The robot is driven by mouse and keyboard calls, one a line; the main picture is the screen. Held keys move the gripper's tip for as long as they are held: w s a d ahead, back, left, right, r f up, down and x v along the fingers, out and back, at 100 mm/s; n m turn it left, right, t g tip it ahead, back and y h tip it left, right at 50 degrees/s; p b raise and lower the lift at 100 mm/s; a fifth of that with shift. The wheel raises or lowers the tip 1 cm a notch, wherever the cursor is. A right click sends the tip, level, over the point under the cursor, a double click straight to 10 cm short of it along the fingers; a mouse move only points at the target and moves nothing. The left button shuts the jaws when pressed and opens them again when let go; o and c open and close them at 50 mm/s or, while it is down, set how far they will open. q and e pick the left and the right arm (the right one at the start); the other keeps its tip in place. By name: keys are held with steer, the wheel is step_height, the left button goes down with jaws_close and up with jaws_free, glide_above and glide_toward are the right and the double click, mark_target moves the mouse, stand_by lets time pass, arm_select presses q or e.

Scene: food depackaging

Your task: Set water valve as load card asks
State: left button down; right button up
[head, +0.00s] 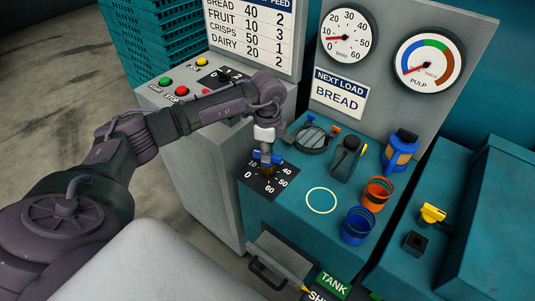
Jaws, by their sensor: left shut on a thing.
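The water valve's dial plate (263,190) is black with white marks from 0 to 60, on the teal bench. My left gripper (266,151) is above the plate, shut on the blue valve handle (275,159). The gripper and handle hide part of the scale, so I cannot tell the handle's exact setting. The load card (339,94) reads NEXT LOAD BREAD. The settings chart (252,28) shows 40 and 2 for bread. My right gripper is not in view.
The pulp gauge (429,63) needle points low left. Right of the valve are a dark bottle (346,158), a blue-orange container (400,150), an orange cup (377,193) and a blue cup (357,226). A control panel with buttons (165,81) stands behind my arm.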

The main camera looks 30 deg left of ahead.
arm_select(q)
steer(key=m+b, duration=0.1)
steer(key=m, duration=0.3)
steer(key=shift+m+b, duration=0.3)
steer(key=shift+b, duration=0.05)
steer(key=m+b, duration=0.1)
steer(key=m, duration=0.2)
steer(key=shift+m, duration=0.4)
steer(key=m+b, duration=0.2)
steer(key=m, duration=0.1)
steer(key=shift+m, duration=0.3)
steer(key=m+b, duration=0.1)
steer(key=m, duration=0.2)
steer(key=m+b, duration=0.1)
steer(key=m, duration=0.3)
steer(key=shift+w+b, duration=0.1)
steer(key=shift+b, duration=0.3)
steer(key=m+b, duration=0.1)
steer(key=m, duration=0.3)
steer(key=shift+m+b, duration=0.3)
steer(key=m+b, duration=0.1)
steer(key=m, duration=0.2)
steer(key=shift+m, duration=0.3)
steer(key=shift+m+b, duration=0.5)
steer(key=shift+m, duration=1.3)
steer(key=shift+r, duration=0.1)
